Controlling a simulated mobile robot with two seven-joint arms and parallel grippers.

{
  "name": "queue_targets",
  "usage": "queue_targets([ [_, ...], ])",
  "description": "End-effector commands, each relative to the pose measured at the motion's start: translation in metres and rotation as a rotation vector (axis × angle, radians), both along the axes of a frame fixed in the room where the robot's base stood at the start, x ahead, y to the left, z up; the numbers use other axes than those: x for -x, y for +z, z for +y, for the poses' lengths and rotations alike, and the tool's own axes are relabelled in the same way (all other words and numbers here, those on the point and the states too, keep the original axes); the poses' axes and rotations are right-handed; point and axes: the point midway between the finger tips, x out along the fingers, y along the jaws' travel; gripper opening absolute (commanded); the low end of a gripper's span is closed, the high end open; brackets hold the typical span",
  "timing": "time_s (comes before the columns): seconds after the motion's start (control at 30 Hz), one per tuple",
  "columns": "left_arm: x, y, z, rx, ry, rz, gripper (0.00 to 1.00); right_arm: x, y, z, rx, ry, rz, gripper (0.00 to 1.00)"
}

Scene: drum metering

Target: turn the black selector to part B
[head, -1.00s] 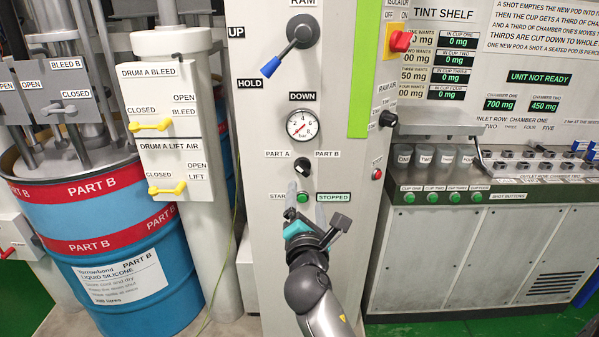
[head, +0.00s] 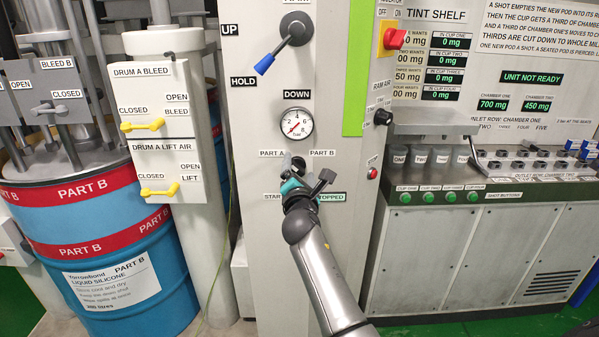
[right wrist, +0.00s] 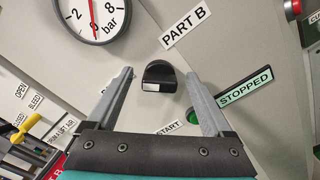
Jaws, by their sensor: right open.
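The black selector (right wrist: 159,76) is a round knob with a white mark on its lower-left side, away from the PART B label (right wrist: 186,27), in the right wrist view. In the head view the selector (head: 299,162) is partly hidden by my right gripper (head: 291,168), below the PART A label (head: 272,153) and PART B label. My right gripper is open; in the right wrist view its fingers (right wrist: 160,74) stand one on each side of the selector. My left gripper is not in view.
A pressure gauge (head: 297,124) sits above the selector, and a blue-tipped lever (head: 279,46) above that. The green start button (right wrist: 191,120) and STOPPED display (right wrist: 244,86) are close below. A black knob (head: 382,117) is on the column's right side.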

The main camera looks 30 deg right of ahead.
Motion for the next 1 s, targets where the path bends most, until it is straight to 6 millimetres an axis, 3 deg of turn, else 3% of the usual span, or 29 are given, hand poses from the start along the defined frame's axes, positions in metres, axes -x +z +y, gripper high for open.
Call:
queue_targets([
  [0.23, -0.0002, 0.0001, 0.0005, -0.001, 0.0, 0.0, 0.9, -0.0002, 0.0001, -0.0003, 0.0, 0.0, 0.0, 0.83],
  [0.9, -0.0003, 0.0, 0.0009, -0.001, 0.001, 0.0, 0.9, 0.0, -0.0002, 0.0001, -0.001, 0.0, -0.001, 0.07],
  [1.0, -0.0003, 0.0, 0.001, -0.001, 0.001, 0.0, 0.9, 0.0001, -0.0003, 0.0002, -0.001, 0.001, 0.0, 0.0],
])
